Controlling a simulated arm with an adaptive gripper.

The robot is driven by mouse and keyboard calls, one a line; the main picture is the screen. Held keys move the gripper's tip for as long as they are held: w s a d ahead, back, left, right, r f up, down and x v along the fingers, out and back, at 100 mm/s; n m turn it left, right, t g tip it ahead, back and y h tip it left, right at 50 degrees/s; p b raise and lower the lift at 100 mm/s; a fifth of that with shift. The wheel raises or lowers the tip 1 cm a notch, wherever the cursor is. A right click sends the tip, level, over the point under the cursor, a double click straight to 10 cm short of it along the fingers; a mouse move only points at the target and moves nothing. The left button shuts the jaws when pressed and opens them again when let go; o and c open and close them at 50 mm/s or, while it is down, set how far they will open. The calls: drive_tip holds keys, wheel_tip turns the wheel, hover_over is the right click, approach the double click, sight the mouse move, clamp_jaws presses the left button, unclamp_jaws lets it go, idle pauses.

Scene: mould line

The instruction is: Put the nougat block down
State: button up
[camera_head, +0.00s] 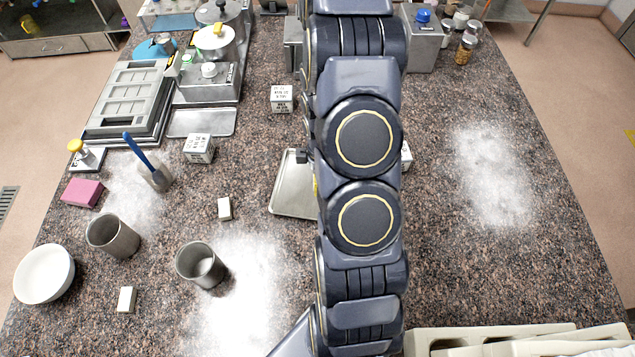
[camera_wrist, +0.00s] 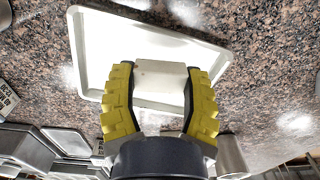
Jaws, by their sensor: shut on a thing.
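A pale, white nougat block (camera_wrist: 160,80) sits between the two yellow ribbed fingers of my gripper (camera_wrist: 160,73) in the wrist view. The fingers press on its two sides. Behind the block lies a shallow metal tray (camera_wrist: 82,62) with a raised rim. Whether the block touches the tray or hangs above it, I cannot tell. In the head view the tray (camera_head: 287,196) shows only at its left part; my arm covers the rest and nearly all of the gripper. The held block is hidden there.
Two similar white blocks (camera_head: 224,208) (camera_head: 127,299) lie on the speckled counter at left. Two grey cups (camera_head: 113,238) (camera_head: 201,266), a white bowl (camera_head: 44,274) and a pink block (camera_head: 82,192) stand nearby. Printed cubes (camera_head: 199,148) (camera_head: 281,99) stand near the tray. Powdered counter at right is clear.

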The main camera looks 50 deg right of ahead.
drive_tip(key=shift+f, duration=1.7)
drive_tip(key=shift+f, duration=0.15)
drive_tip(key=o, duration=0.8)
